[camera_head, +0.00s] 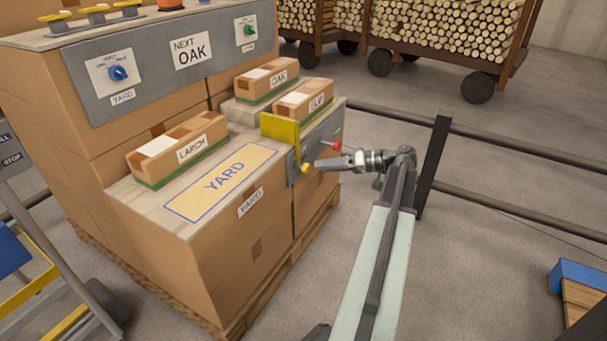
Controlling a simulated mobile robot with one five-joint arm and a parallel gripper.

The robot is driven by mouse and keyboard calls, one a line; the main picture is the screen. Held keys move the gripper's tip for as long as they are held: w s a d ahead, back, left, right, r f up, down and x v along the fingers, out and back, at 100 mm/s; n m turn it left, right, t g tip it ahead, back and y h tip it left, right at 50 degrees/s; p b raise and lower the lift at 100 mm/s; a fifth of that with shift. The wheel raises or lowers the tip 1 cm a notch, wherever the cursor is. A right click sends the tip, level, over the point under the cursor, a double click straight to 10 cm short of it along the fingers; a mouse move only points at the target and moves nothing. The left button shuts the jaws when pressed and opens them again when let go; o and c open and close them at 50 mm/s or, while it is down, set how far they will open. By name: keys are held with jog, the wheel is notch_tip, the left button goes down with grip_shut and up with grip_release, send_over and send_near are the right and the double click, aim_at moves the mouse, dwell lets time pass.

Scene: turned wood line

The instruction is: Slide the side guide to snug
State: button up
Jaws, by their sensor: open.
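The side guide appears to be the upright yellow plate (279,129) at the right end of the carton bench, beside the box labelled ELP or similar. A grey panel (318,138) on the bench's right side carries a yellow knob (306,168) low at its left and a red knob (336,146) farther right. A small green mark shows near the panel's far end; its lettering is too small to read. My gripper (318,164) is open, pointing left, with its fingertips close to the yellow knob. I cannot tell whether they touch or surround it.
A LARCH box (178,149) and an OAK box (266,80) lie on the bench top near an empty YARD mat (223,183). A grey control panel (172,66) reads NEXT OAK. Dark rails (520,205) and a post (434,160) stand right of my gripper. A log cart is behind.

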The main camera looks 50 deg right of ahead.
aim_at(309, 168)
jog(key=b+x, duration=0.2)
jog(key=x, duration=0.5)
grip_shut()
dwell(1.3)
